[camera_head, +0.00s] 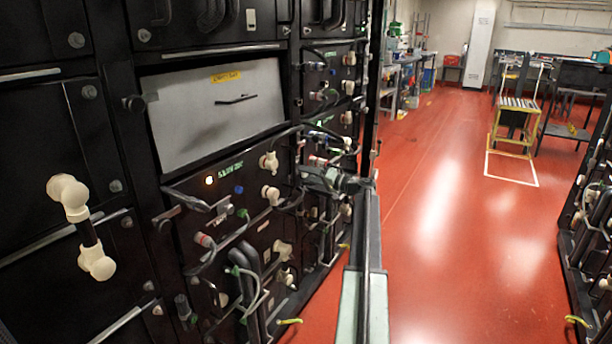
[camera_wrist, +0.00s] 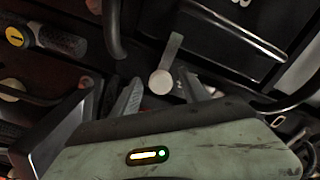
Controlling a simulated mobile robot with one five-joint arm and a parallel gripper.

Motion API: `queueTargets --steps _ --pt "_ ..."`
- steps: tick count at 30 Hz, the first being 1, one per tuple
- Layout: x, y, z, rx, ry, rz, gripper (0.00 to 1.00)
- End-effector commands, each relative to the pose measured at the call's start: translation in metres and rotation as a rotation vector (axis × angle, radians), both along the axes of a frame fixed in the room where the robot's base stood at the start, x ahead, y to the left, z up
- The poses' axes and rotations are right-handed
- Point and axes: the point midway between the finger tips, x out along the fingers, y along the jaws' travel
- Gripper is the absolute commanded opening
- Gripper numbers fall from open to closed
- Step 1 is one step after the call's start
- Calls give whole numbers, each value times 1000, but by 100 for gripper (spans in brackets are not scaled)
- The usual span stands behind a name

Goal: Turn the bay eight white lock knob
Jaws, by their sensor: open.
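In the wrist view a pale round knob with a flat grey lever (camera_wrist: 161,81) shows between the fingertips of my gripper (camera_wrist: 159,88), with a finger on either side. The jaws are open, and I see no contact with the knob. In the head view my gripper (camera_head: 312,176) is at the right side of the middle rack column, close to its dark front. Several white knobs show there, including an upper one (camera_head: 268,161), one below it (camera_head: 270,194) and a lower one (camera_head: 282,250). I cannot read which bay each belongs to.
Dark cables and hoses (camera_head: 240,265) loop across the rack front near my gripper. A large white pipe-like handle (camera_head: 82,225) stands out at left. A grey panel (camera_head: 217,110) is above. The red floor (camera_head: 440,220) is open to the right, with another rack (camera_head: 590,230) across the aisle.

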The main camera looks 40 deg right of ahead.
Motion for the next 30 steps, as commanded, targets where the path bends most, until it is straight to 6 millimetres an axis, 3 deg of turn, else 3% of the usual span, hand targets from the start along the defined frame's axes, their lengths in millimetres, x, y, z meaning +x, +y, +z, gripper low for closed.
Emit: queueTargets --steps 9,12,30 --pt "-58 -14 0 0 0 -3 52" --pt "-68 -16 0 -1 1 -1 52" --pt "-68 -17 0 0 1 -1 52"
